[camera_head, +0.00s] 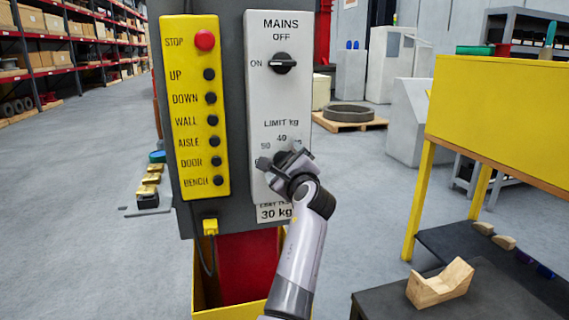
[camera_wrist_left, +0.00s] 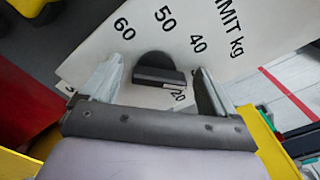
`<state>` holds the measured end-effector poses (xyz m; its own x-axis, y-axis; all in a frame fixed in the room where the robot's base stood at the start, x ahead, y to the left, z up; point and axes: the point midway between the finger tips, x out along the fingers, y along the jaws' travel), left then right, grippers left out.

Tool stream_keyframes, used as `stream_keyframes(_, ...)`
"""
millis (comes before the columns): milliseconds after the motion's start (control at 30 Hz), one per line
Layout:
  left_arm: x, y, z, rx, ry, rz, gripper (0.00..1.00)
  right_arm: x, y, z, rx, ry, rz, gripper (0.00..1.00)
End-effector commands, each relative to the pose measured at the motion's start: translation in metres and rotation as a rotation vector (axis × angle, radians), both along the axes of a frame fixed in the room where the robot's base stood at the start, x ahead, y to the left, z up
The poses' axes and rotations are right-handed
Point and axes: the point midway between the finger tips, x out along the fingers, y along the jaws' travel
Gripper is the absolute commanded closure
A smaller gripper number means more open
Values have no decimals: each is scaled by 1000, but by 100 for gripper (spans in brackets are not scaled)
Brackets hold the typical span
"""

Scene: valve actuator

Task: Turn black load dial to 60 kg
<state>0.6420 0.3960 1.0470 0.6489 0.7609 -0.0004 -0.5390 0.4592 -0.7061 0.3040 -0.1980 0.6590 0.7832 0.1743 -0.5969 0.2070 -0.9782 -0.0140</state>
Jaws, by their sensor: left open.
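The black load dial (camera_wrist_left: 158,68) sits on the white panel (camera_head: 279,98) under the "LIMIT kg" lettering. In the left wrist view it is a round black knob with a raised grip bar. The numbers 60, 50 and 40 stand around it, and a 20 shows at the bar's right end. Which number the dial points to is hard to tell. My left gripper (camera_head: 282,160) is open in front of the dial, with one finger on each side of the knob; contact is not visible. My right gripper is not in view.
Above is the black mains switch (camera_head: 283,63). To the left is a yellow button box (camera_head: 195,105) with a red stop button (camera_head: 204,40) and several black buttons. A "30 kg" label (camera_head: 275,212) is below the dial. A yellow bench (camera_head: 500,110) stands right.

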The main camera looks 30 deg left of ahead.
Motion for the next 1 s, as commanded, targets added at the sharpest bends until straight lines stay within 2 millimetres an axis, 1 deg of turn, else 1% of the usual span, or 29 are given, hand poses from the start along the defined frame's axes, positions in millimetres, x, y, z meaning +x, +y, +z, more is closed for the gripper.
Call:
stream_keyframes(67, 0, 0, 0, 0, 0, 0, 11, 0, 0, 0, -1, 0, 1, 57)
stream_keyframes(167, 0, 0, 0, 0, 0, 0, 40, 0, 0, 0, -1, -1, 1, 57)
stream_keyframes(200, 0, 0, 0, 0, 0, 0, 53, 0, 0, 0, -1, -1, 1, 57)
stream_keyframes(233, 0, 0, 0, 1, 0, -1, 63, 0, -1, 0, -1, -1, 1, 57)
stream_keyframes(267, 0, 0, 0, 1, 0, -1, 67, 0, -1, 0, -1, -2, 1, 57)
stream_keyframes(500, 0, 0, 0, -8, -10, -1, 67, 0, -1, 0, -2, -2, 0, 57)
stream_keyframes(667, 0, 0, -1, -40, -48, -1, 67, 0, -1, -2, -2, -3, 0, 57)
stream_keyframes(1000, -1, 1, -2, -205, -243, -1, 67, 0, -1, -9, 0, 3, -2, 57)
